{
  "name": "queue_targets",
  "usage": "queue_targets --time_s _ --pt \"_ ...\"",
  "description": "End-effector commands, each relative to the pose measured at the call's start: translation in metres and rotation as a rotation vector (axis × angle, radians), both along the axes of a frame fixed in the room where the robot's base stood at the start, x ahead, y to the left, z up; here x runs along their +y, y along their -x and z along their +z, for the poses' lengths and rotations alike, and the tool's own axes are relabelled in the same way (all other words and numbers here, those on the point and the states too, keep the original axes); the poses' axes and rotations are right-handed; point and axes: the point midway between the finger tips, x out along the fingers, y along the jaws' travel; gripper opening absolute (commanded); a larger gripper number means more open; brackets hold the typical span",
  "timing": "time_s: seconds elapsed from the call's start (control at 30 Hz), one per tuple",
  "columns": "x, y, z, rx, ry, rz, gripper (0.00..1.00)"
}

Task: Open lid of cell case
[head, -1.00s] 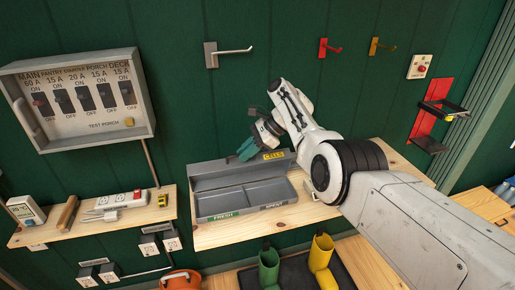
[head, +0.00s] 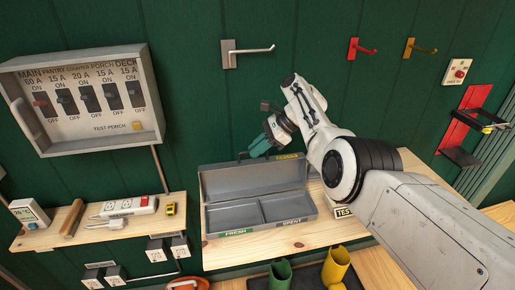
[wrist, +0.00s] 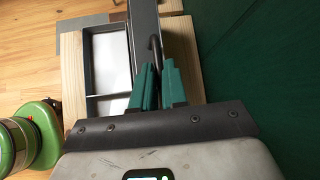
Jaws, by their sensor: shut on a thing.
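The grey cell case (head: 211,222) sits on a wooden shelf, its front compartments marked FRESH and SPENT exposed. Its lid (head: 250,177) stands raised at the back, with a yellow CELLS label at its top right; how far it leans is hard to tell. My gripper (head: 259,147) is behind the lid's top edge. In the wrist view, its teal fingers (wrist: 158,70) are shut on the thin dark lid handle (wrist: 153,47). The lid (wrist: 144,20) shows edge-on there, with the pale compartments (wrist: 110,60) to its left. The fingers hide part of the handle.
A breaker box (head: 85,98) and a small shelf (head: 50,238) are at left. Hooks (head: 247,50) hang on the green wall above. A TEST sign (head: 344,211) stands right of the case. Green (head: 280,275) and yellow boots (head: 335,268) stand below.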

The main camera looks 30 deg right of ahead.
Motion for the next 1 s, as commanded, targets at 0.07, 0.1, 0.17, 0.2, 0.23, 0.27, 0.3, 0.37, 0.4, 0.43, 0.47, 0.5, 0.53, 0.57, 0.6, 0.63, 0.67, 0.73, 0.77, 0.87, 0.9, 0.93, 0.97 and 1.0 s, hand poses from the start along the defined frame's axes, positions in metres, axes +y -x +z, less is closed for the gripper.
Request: queue_targets --time_s 0.07,0.1,0.17,0.2,0.23,0.27,0.3,0.37,0.4,0.43,0.47,0.5,0.53,0.57,0.6,0.63,0.67,0.73,0.77,0.87,0.9,0.93,0.97,1.0 --pt "0.0005 0.0041 -0.0102 0.017 0.000 0.003 0.00" --pt "0.0005 0.0043 -0.0107 0.017 0.000 0.003 0.00" --pt "0.0005 0.0044 -0.0111 0.018 -0.001 0.003 0.00" --pt "0.0005 0.0044 -0.0112 0.018 -0.001 0.003 0.00" --pt "0.0005 0.0045 -0.0114 0.018 -0.001 0.003 0.00" --pt "0.0005 0.0045 -0.0114 0.018 -0.001 0.003 0.00" --pt "0.0005 0.0045 -0.0114 0.019 -0.001 0.004 0.00" --pt "0.0005 0.0046 -0.0114 0.019 0.000 0.004 0.00" --pt "0.0005 0.0046 -0.0114 0.019 0.000 0.004 0.00" --pt "0.0005 0.0046 -0.0114 0.019 0.000 0.004 0.00" --pt "0.0005 0.0046 -0.0114 0.019 0.000 0.004 0.00" --pt "0.0004 0.0046 -0.0114 0.019 0.000 0.004 0.00" --pt "0.0004 0.0047 -0.0114 0.019 0.000 0.004 0.00" --pt "0.0004 0.0047 -0.0114 0.019 0.000 0.004 0.00" --pt "0.0004 0.0047 -0.0114 0.019 0.000 0.004 0.00" --pt "0.0004 0.0047 -0.0114 0.019 0.000 0.004 0.00" --pt "0.0004 0.0047 -0.0114 0.019 0.000 0.004 0.14" --pt "0.0005 0.0046 -0.0113 0.019 0.000 0.004 0.21" --pt "0.0004 0.0045 -0.0111 0.019 0.000 0.004 0.23" --pt "0.0003 0.0041 -0.0104 0.017 0.000 0.003 0.33" --pt "0.0004 0.0038 -0.0099 0.015 0.000 0.003 0.36" --pt "0.0004 0.0035 -0.0094 0.015 -0.001 0.002 0.36" --pt "0.0004 0.0033 -0.0088 0.013 0.000 0.002 0.36" --pt "0.0003 0.0029 -0.0082 0.012 0.000 0.002 0.36"
